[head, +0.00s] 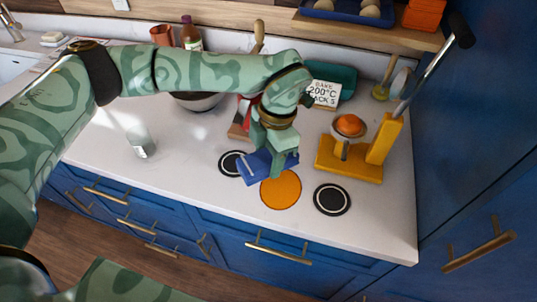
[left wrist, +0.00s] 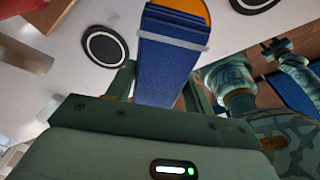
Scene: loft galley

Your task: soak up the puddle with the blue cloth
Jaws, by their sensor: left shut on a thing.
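The blue cloth (head: 256,168) is a folded block with a pale band, held in my left gripper (head: 276,157). The left wrist view shows the cloth (left wrist: 168,65) between the two fingers. A round, flat orange patch (head: 281,191), which looks like the puddle, lies on the white counter just in front of the cloth. Its edge also shows in the left wrist view (left wrist: 197,9), partly hidden behind the cloth. I cannot tell whether the cloth touches the patch or the counter.
Black ringed discs lie left (head: 232,163) and right (head: 332,198) of the patch. A yellow stand (head: 350,160) with an orange thing is to the right. A sign (head: 323,93) and a bowl (head: 197,102) stand behind. A clear glass (head: 140,145) stands left.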

